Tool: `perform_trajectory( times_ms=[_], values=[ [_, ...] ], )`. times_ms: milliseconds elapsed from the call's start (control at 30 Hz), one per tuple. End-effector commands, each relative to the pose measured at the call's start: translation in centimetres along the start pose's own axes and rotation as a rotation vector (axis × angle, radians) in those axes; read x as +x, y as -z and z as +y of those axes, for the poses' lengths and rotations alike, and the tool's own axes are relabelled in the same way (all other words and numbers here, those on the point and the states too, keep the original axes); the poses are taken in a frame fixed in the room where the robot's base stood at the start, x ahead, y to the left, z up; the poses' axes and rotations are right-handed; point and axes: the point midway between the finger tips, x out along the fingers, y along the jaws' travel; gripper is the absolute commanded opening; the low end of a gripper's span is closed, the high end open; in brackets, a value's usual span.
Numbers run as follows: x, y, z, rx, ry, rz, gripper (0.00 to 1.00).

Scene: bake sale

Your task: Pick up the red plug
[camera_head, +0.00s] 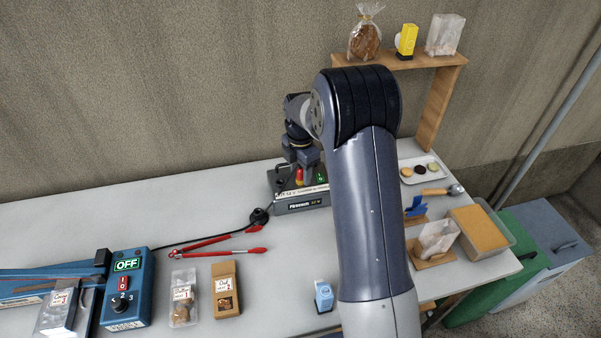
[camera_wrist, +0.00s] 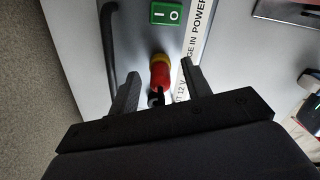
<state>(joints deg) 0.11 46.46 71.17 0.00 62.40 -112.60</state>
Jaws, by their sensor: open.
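The red plug (camera_wrist: 160,76) stands on the top of a grey power box between my fingers in the wrist view, with a yellow ring at its far end and a dark part at its near end. In the head view the red plug (camera_head: 299,175) shows just under my gripper (camera_head: 303,165). My gripper (camera_wrist: 158,88) is open, with one finger on each side of the plug and a gap to each. The power box (camera_head: 302,208) stands on the table; my arm hides its right part. A green switch (camera_wrist: 167,13) is beyond the plug.
Red tongs (camera_head: 215,241) and a black cable (camera_head: 200,241) lie left of the box. A blue sealer with an OFF display (camera_head: 127,290) is at the far left. A wooden shelf (camera_head: 440,105) and a tray of cookies (camera_head: 408,178) are to the right.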

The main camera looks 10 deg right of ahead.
Motion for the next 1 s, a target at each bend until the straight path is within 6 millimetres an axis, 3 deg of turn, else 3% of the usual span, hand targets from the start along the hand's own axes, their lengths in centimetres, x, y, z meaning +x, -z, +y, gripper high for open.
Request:
perform_trajectory(
  times_ms=[167,700,1000],
  values=[
    [-0.02,0.00,0.01,0.000,0.000,0.000,0.44],
    [-0.06,0.00,0.02,0.000,-0.001,0.000,0.00],
    [-0.37,-0.02,0.06,0.000,-0.002,-0.001,0.00]
  ],
)
